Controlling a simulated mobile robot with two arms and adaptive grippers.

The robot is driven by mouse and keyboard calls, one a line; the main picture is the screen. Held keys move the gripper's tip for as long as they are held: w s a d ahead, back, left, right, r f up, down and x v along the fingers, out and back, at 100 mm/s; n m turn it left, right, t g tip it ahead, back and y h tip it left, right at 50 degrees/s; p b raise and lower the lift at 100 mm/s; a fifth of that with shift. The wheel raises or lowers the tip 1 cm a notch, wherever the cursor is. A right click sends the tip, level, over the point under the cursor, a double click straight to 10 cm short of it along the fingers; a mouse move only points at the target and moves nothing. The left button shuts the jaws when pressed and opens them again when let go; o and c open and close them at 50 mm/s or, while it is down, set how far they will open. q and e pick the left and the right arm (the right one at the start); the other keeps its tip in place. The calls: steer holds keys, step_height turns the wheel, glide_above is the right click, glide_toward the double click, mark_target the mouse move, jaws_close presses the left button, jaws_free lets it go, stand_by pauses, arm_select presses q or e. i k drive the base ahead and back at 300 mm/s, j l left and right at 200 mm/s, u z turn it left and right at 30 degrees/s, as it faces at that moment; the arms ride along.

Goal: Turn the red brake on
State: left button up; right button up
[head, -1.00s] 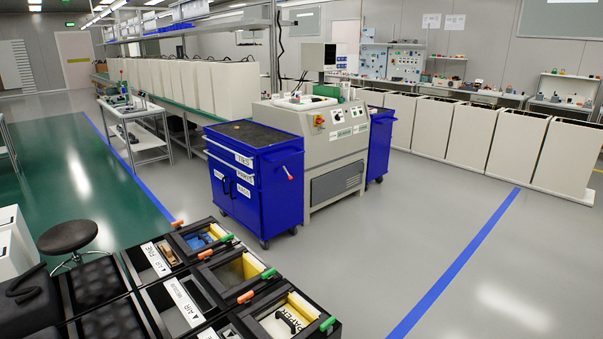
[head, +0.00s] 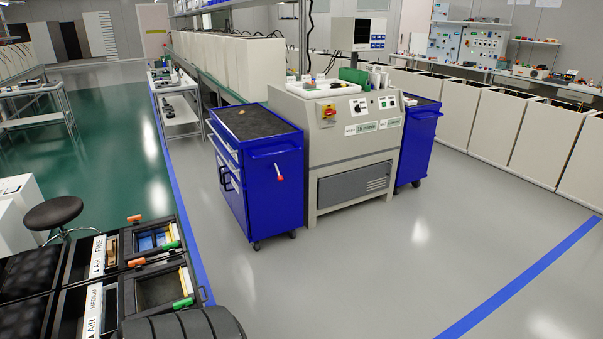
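A small lever (head: 279,172) with a red end and a pale upper part sits on the side panel of the near blue cart (head: 276,207). It hangs slightly tilted, below the cart's handle bar. I cannot tell from the frames which of the two is the brake. Neither of my grippers is in view, and nothing touches the lever or the knob.
The grey floor (head: 390,260) in front of the cart and machine is clear. A bench with open bins (head: 160,288) fills the lower left. A dark ribbed rounded thing (head: 185,325) shows at the bottom edge; I cannot tell what it is. A stool (head: 53,212) stands left.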

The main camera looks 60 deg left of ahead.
mark_target(280, 177)
steer(key=i+j+u, duration=0.15)
steer(key=i+u, duration=0.7)
steer(key=i+l+u, duration=0.15)
steer(key=i+u, duration=0.3)
steer(key=i+l+u, duration=0.4)
steer(key=i, duration=0.15)
